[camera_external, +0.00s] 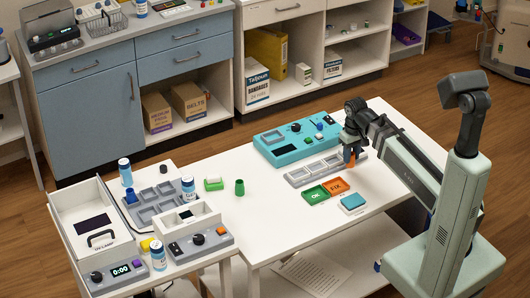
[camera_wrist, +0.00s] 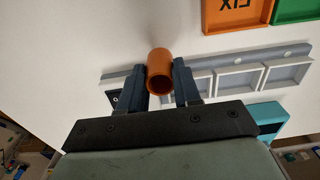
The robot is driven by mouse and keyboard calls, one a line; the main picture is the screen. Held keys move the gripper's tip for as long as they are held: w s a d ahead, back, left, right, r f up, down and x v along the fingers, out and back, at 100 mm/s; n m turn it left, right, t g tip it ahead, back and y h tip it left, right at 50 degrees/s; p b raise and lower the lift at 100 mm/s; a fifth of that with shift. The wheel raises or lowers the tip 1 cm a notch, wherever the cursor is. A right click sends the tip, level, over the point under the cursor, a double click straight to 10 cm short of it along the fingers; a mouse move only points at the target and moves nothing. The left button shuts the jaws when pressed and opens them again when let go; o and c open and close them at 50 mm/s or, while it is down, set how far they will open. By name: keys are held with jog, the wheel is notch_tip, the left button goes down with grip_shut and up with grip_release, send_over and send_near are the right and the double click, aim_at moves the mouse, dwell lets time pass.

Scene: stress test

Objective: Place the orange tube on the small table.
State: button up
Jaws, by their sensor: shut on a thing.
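The orange tube (camera_wrist: 160,72) is upright between the two fingers of my gripper (camera_wrist: 160,85) in the wrist view, its open end facing the camera. In the external view my gripper (camera_external: 350,152) is over the far right part of the large white table, with a little of the orange tube (camera_external: 348,161) showing at the fingers. The tube is close to the grey tray with square compartments (camera_external: 299,176); I cannot tell if they touch. The small table (camera_external: 203,262) stands left of the large one, crowded with things.
The small table holds a white box (camera_external: 70,212), a grey compartment tray (camera_external: 160,213), several cans and control boxes.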

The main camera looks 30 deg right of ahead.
jog(key=shift+f, duration=1.2)
jog(key=shift+f, duration=0.15)
jog(key=o, duration=1)
notch_tip(320, 180, up, 12)
jog(key=shift+f, duration=0.1)
jog(key=shift+r, duration=0.3)
jog(key=shift+c, duration=1.1)
